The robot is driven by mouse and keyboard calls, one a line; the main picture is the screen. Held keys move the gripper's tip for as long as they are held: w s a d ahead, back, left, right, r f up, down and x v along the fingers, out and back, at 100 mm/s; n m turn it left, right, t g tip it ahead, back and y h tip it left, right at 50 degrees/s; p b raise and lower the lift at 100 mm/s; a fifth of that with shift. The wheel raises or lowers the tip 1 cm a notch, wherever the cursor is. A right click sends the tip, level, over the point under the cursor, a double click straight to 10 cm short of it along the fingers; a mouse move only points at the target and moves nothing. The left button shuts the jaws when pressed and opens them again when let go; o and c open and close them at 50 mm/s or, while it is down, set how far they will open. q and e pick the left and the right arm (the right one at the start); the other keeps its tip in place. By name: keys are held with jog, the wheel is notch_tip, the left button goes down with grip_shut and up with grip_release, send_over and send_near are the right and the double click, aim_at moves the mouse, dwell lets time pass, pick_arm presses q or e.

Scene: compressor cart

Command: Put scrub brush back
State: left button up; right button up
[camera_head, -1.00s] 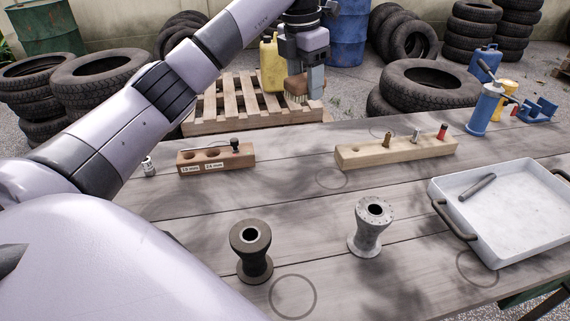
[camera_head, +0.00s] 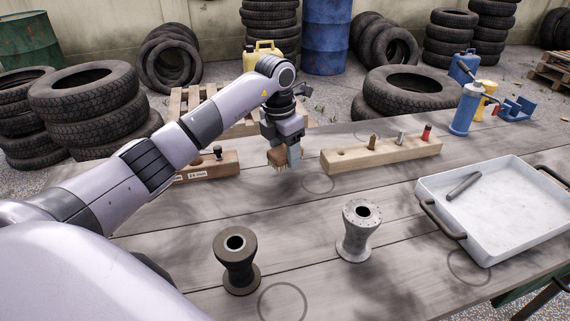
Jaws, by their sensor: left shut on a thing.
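The scrub brush (camera_head: 277,158) has a brown wooden block and pale bristles pointing down. My left gripper (camera_head: 291,154) is shut on it and holds it over the far part of the table, between the two wooden blocks. I cannot tell how far the bristles are above the tabletop. The gripper partly hides the brush. My right gripper is out of the picture.
A labelled wooden block (camera_head: 225,163) stands left of the brush, a longer wooden rack (camera_head: 380,155) with fittings right of it. Two spool-shaped parts, dark (camera_head: 237,262) and grey (camera_head: 358,230), stand nearer. A white tray (camera_head: 500,190) lies right. Thin circles mark the tabletop.

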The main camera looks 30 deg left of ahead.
aim_at(285, 164)
pick_arm(q)
jog(key=shift+f, duration=1.85)
jog(key=shift+f, duration=0.15)
jog(key=o, duration=1)
jog(key=r, duration=0.4)
jog(key=s+r, duration=0.1)
jog(key=r, duration=0.7)
jog(key=shift+s+a+r+p, duration=0.1)
jog(key=shift+s+a+p, duration=0.15)
jog(key=shift+p, duration=0.15)
jog(key=shift+r, duration=0.1)
